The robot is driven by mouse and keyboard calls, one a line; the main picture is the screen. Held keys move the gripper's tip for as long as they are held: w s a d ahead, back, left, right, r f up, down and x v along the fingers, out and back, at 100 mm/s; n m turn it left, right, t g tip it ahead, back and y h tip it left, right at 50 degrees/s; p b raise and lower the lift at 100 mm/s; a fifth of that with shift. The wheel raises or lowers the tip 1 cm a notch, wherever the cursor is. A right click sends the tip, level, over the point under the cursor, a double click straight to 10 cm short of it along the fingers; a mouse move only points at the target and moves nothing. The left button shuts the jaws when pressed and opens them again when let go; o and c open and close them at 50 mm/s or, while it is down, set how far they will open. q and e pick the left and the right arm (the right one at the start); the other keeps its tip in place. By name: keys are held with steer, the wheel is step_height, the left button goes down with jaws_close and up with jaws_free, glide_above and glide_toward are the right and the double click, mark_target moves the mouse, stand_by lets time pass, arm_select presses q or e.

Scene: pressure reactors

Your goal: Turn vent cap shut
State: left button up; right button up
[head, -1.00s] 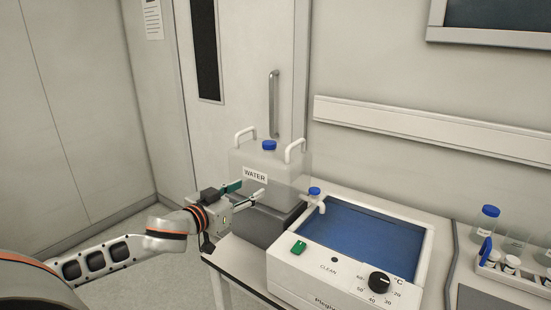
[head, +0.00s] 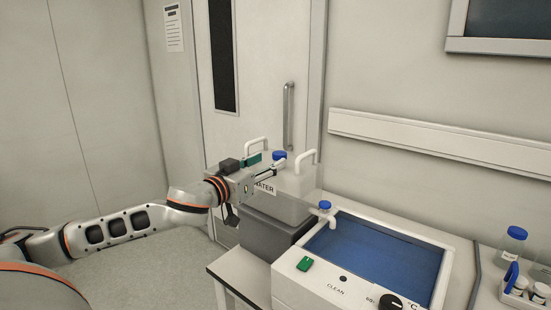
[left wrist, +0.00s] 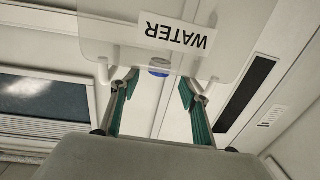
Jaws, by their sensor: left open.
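The blue vent cap (head: 280,155) sits on top of the translucent water container (head: 290,183), between its two white handles. My left gripper (head: 268,163) is open and empty, beside the container's top and close to the cap, and covers part of the WATER label. In the left wrist view the cap (left wrist: 159,68) shows between the two spread fingers of the left gripper (left wrist: 159,84), farther off than the fingertips. I cannot tell the exact gap between fingers and cap. My right gripper is not in view.
The container stands on a dark grey block (head: 268,228) on the bench. A white tap with a blue knob (head: 325,205) is at its lower right, by a water bath (head: 372,255). A capped bottle (head: 513,243) and a vial rack stand at the right.

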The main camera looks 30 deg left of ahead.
mark_target(276, 157)
arm_select(q)
steer(key=shift+w, duration=2.25)
steer(key=c, duration=1.1)
